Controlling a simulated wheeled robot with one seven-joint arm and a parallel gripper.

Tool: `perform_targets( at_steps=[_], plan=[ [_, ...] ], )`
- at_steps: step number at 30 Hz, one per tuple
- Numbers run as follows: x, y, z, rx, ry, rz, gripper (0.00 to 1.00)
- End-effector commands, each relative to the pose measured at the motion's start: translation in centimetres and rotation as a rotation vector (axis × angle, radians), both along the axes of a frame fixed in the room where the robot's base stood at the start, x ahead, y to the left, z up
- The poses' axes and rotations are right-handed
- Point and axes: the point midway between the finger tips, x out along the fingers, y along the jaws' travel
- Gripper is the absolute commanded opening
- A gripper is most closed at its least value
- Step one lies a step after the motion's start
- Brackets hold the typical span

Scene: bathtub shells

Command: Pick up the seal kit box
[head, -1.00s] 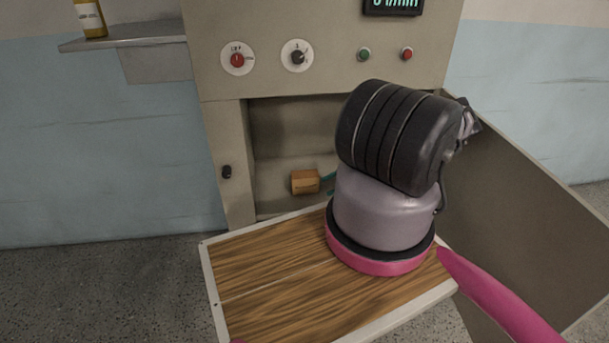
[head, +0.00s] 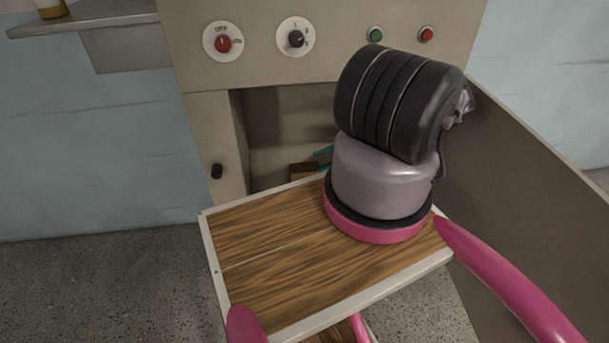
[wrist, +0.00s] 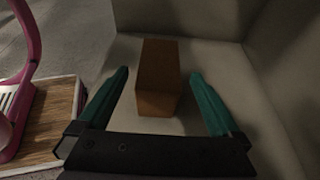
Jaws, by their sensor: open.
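The seal kit box is a small brown box (wrist: 158,78) standing on the pale floor of an open compartment. In the wrist view it lies ahead, between and a little beyond the two teal fingers of my gripper (wrist: 162,100). The fingers are spread apart, with a gap on each side of the box. In the head view only part of the box (head: 302,169) shows, behind the wooden tray edge. A teal finger (head: 323,153) shows just right of it; the rest of my gripper is hidden behind my arm.
The compartment is in a beige cabinet (head: 215,130) with knobs and buttons above. Its open door (head: 530,170) stands at the right. Compartment walls (wrist: 215,20) close in behind and right of the box. A wood-topped tray (head: 285,275) is in front. A shelf (head: 90,22) hangs at upper left.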

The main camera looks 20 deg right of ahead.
Motion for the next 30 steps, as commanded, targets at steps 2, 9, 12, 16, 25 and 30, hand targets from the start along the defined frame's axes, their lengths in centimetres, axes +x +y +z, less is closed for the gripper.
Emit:
perform_targets(
  at_steps=[2,9,12,16,25,30],
  plan=[
    [0.3,1.0,-0.5,0.001,0.0,0.001,1.0],
    [0.7,2.4,-1.0,0.0,0.0,0.0,1.0],
    [0.9,3.4,-1.5,0.001,0.001,0.001,1.0],
    [1.5,5.2,-2.3,0.002,0.001,0.001,1.0],
    [2.0,6.7,-2.9,-0.001,0.0,-0.001,1.0],
    [2.0,6.7,-2.9,-0.001,0.0,0.0,0.58]
  ],
)
